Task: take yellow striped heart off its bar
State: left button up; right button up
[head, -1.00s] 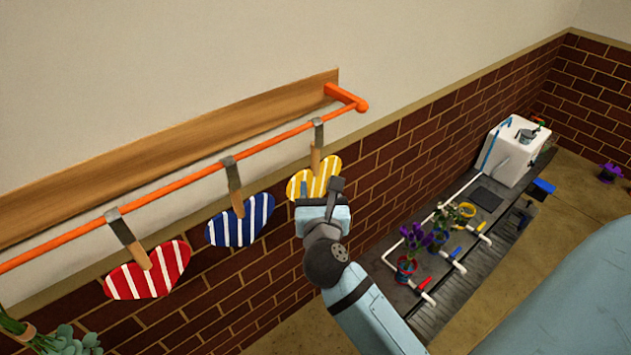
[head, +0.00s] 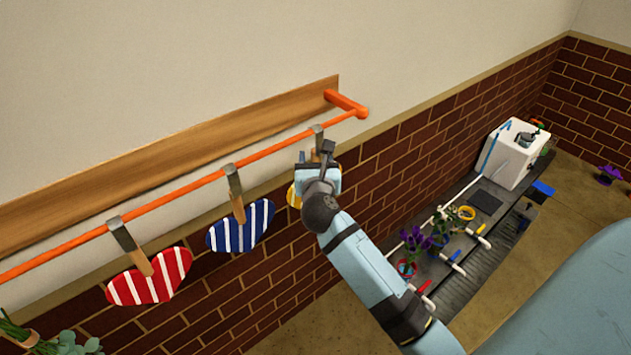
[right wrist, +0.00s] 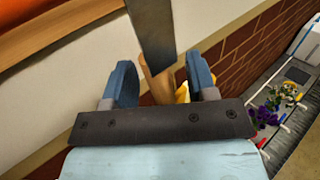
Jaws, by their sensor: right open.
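The yellow striped heart (head: 293,196) hangs by a wooden handle and a grey metal hook (head: 317,131) from the orange bar (head: 270,149), near its right end. My right gripper (head: 314,160) covers most of the heart in the head view. In the right wrist view, the open fingers of this gripper (right wrist: 162,78) stand on either side of the wooden handle (right wrist: 160,84), with gaps left and right. A small piece of the yellow heart (right wrist: 182,93) shows behind the right finger. My left gripper is not in view.
A blue striped heart (head: 240,228) and a red striped heart (head: 150,278) hang farther left on the same bar. A wooden board (head: 170,150) runs along the wall behind it. Potted flowers (head: 415,240) and a white box (head: 517,152) stand on a low bench at right.

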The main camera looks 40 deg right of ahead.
jog(key=shift+c, duration=0.4)
grip_shut()
